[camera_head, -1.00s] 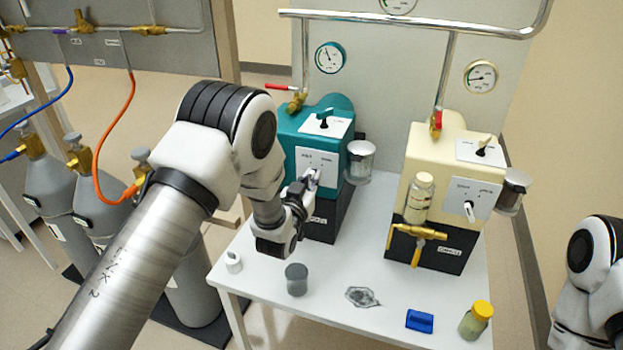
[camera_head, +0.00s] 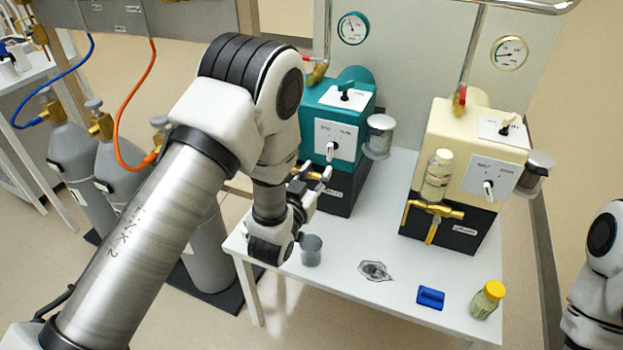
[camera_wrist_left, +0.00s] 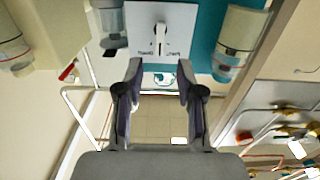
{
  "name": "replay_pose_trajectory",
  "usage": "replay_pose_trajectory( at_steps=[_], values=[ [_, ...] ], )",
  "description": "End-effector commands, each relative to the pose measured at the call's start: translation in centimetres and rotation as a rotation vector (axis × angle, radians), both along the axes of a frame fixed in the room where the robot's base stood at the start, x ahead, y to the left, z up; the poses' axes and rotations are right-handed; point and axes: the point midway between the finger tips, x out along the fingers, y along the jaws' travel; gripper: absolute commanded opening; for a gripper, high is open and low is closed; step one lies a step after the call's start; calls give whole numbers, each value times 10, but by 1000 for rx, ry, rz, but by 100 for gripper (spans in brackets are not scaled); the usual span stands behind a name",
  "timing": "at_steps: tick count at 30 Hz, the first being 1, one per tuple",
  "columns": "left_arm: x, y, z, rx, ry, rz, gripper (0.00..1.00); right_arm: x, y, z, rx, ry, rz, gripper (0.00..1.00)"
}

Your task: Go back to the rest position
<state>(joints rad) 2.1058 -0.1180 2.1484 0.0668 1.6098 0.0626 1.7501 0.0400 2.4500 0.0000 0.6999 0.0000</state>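My left arm comes in from the left in the head view and ends in the left gripper (camera_head: 314,178). The gripper is in front of the teal machine (camera_head: 318,92), clear of the knob (camera_head: 332,150) on its white front panel. In the left wrist view the gripper (camera_wrist_left: 160,74) is open, with nothing between its two fingers. The panel and its knob (camera_wrist_left: 159,36) lie beyond the fingertips. My right arm shows only as a white link at the right edge of the head view. The right gripper is out of the picture.
The cream machine (camera_head: 447,130) with a brass valve (camera_head: 433,211) stands to the right. Grey gas cylinders (camera_head: 75,160) stand at left.

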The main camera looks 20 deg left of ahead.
Motion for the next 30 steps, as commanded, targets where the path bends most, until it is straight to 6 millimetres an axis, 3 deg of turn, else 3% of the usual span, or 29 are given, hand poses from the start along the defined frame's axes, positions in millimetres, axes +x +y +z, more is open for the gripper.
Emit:
replay_pose_trajectory(
  at_steps=[3, 6, 19, 23, 26, 29, 30],
  values=[
    [-20, 1, -1, -1, 2, 1, 38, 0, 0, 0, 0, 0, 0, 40],
    [-28, 1, 0, -1, 0, 1, 38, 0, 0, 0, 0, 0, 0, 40],
    [-29, 1, 0, -1, 1, 1, 38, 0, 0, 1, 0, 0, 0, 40],
    [-40, 8, -6, -9, 67, 17, 38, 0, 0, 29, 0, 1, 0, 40],
    [-81, 27, -42, -26, 280, 57, 38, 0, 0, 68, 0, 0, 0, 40],
    [-147, 40, -102, -32, 624, 91, 38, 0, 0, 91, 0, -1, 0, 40],
    [-179, 43, -122, -33, 769, 98, 38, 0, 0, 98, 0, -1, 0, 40]
  ],
)
